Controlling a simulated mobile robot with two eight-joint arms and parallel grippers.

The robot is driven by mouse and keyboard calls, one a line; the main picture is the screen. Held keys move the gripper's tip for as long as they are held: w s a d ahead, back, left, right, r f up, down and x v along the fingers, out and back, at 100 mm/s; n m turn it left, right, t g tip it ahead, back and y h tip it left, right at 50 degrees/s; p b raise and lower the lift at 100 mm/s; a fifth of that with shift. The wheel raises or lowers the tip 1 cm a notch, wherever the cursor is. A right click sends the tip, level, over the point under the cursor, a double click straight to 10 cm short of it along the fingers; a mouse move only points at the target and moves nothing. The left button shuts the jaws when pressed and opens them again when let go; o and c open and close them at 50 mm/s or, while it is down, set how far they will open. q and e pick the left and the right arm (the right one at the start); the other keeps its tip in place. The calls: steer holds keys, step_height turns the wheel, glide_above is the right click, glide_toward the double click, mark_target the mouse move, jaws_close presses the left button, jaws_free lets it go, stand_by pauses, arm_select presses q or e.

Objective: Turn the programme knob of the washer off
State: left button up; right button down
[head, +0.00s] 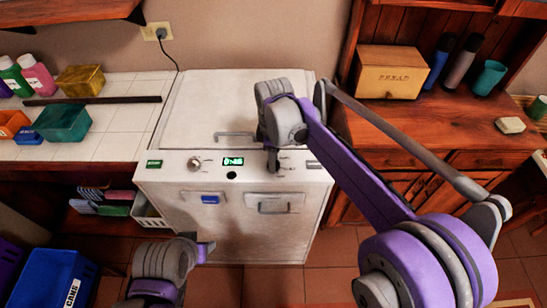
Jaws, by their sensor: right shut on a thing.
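The white washer (218,230) stands in the middle of the head view. Its top panel has a round silver knob (194,163) at left and a lit green display (233,161). My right gripper (273,162) points down onto the panel right of the display, beside small printed marks. It is shut on what seems to be the programme knob, which its fingers hide, so the knob's setting cannot be read. My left gripper (207,249) is low in front of the washer, apart from the panel; its finger opening is not clear.
A handle (234,134) stands on the washer lid. A blue tab (210,199) and a handled flap (274,204) are on its front. A tiled counter (115,115) with bottles and boxes is at left. A wooden cabinet with a bread box (389,72) is at right.

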steer(key=shift+n, duration=0.7)
steer(key=shift+c, duration=1.8)
jaws_free()
step_height(320, 180, up, 11)
steer(key=shift+p, duration=0.35)
steer(key=shift+f, duration=0.1)
